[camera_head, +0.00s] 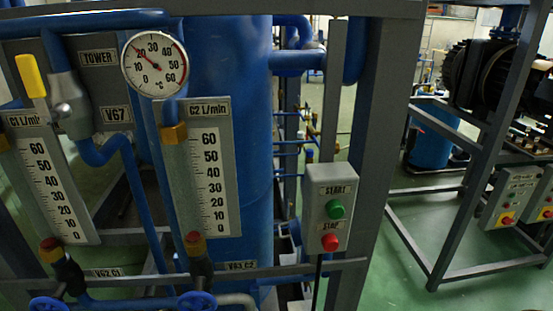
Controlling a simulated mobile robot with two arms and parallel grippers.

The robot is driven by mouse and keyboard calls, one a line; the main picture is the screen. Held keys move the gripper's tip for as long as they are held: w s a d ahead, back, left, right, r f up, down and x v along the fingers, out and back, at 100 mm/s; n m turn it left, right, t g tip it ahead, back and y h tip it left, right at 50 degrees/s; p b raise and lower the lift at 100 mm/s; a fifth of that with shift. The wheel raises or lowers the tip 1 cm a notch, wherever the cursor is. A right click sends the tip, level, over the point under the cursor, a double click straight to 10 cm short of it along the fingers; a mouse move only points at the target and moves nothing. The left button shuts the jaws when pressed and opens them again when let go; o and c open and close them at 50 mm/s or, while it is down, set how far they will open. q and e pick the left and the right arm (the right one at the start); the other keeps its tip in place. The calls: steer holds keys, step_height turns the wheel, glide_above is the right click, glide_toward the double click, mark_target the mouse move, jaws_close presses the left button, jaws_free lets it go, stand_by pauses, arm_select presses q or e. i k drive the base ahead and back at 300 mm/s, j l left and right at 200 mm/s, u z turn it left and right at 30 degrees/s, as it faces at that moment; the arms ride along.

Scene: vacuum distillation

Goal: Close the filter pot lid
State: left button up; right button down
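I see nothing I can clearly identify as the filter pot or its lid. A large blue cylindrical vessel (229,70) stands behind the gauges, and its top is out of view. A smaller blue cylinder (433,132) stands on the floor at the right, behind a grey frame. I cannot tell whether either one is the filter pot. Neither of my grippers is in view.
A grey metal frame (374,150) carries a round temperature dial (154,64), two flow scales and a start/stop box (330,212). A yellow-handled valve (31,76) is at the upper left. Another frame with dark machinery (500,75) stands right. Green floor (390,275) shows between the frames.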

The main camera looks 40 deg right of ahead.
mark_target(295, 225)
steer(key=i+j+z, duration=0.15)
steer(key=z, duration=0.25)
steer(key=j+z, duration=0.4)
steer(key=i+j+z, duration=0.1)
steer(key=j+z, duration=0.15)
steer(key=z, duration=0.15)
steer(key=j+z, duration=0.6)
steer(key=z, duration=0.2)
steer(key=i+l, duration=0.1)
steer(key=l, duration=0.3)
steer(key=i+l, duration=0.15)
steer(key=l, duration=0.25)
